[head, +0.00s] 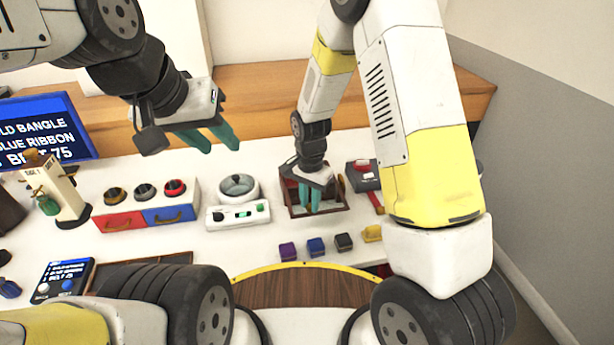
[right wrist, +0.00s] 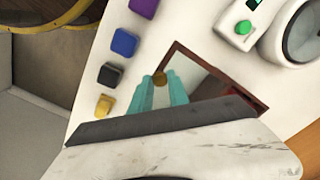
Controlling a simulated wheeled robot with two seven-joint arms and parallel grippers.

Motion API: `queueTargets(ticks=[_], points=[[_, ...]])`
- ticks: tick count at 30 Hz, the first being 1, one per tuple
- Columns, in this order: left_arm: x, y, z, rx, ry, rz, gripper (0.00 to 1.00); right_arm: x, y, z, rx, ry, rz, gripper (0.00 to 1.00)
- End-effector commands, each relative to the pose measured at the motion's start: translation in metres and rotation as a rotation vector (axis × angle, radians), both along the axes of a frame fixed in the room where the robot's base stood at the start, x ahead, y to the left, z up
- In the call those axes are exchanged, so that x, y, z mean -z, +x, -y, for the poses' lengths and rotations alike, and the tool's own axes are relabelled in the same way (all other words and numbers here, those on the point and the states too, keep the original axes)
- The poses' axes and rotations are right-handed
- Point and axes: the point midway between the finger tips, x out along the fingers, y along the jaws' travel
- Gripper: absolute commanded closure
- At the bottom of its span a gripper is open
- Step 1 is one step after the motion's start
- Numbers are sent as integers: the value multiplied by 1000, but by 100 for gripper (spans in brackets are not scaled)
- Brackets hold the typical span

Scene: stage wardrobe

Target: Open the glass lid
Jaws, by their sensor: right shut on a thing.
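A wooden box (head: 341,203) with a glass lid (right wrist: 190,62) stands on the white table, right of centre in the head view. My right gripper (head: 310,209) reaches down over it. In the right wrist view its teal fingers (right wrist: 163,80) are closed around a small round brass knob (right wrist: 160,77) by the lid's edge. The fingers hide part of the lid, and I cannot tell whether it is raised. My left gripper (head: 221,151) hangs above the back of the table at the left, its teal fingers apart and empty.
A white device with a round bowl (head: 239,188) stands just left of the box. Several small coloured blocks (head: 316,246) lie in front of it. A dark device with a red top (head: 362,174) stands close on the right. Drawers with bangles (head: 146,207) stand further left.

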Motion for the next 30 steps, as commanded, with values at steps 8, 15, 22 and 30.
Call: queueTargets(ticks=[8,15,22,30], points=[[0,0,0,0,0,-1,64,-1,-3,0,0,2,2,100],[0,0,0,0,0,0,64,-1,-3,0,0,2,2,57],[0,0,0,0,0,0,64,0,-3,0,1,2,1,57],[0,0,0,0,0,0,64,-25,-2,0,1,2,5,57]])
